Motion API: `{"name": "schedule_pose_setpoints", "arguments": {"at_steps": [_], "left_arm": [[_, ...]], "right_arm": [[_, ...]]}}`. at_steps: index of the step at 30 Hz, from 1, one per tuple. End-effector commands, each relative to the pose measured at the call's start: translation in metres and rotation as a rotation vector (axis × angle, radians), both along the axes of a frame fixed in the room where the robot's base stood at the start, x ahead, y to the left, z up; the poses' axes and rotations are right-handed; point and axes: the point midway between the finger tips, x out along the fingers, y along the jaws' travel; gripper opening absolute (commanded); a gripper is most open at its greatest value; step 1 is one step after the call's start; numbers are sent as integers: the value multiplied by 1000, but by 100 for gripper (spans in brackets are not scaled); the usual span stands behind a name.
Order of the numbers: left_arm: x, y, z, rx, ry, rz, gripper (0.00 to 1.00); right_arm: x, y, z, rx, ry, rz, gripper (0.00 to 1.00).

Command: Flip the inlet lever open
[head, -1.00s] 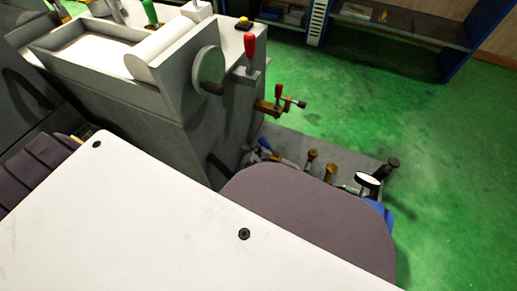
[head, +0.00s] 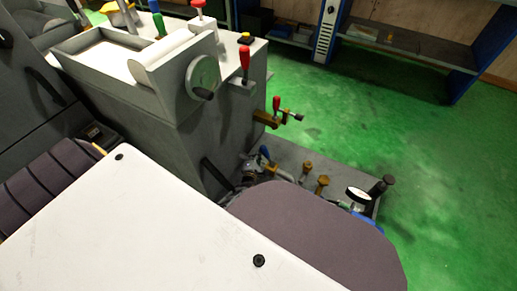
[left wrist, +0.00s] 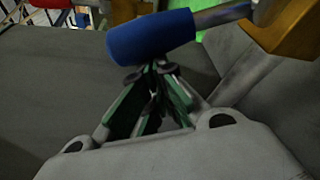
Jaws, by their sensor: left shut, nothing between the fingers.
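The lever with a blue handle (head: 265,153), which I take to be the inlet lever, stands low beside the machine's base in the head view. In the left wrist view its blue handle (left wrist: 150,36) lies across the top, on a metal rod that runs right to a brass-coloured fitting (left wrist: 288,25). My left gripper (left wrist: 152,72) is shut and empty, its fingertips just below the blue handle; I cannot tell if they touch it. In the head view my left gripper (head: 257,170) is small and partly hidden near the lever. My right gripper is not in view.
Brass knobs (head: 322,184), a white-faced gauge (head: 358,195) and a black knob (head: 382,185) sit right of the lever. Green floor (head: 430,150) is open at right.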

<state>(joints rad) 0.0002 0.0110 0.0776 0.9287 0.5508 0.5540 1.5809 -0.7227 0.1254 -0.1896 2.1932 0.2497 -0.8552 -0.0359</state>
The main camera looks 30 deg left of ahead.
Motion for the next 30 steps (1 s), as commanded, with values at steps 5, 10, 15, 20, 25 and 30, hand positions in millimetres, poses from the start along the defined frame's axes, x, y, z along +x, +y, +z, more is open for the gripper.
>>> {"name": "schedule_pose_setpoints", "arguments": {"at_steps": [5,10,15,20,25,30], "left_arm": [[1,-9,10,120,5,0,0],[2,-19,18,249,12,0,0],[3,-30,23,361,21,-1,0],[3,-37,27,380,21,-1,0],[3,-42,29,379,22,-1,0],[3,-45,29,378,21,-2,0]], "right_arm": [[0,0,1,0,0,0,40],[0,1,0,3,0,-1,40],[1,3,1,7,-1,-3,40],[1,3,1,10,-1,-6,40],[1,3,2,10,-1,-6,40],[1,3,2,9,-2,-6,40]]}}
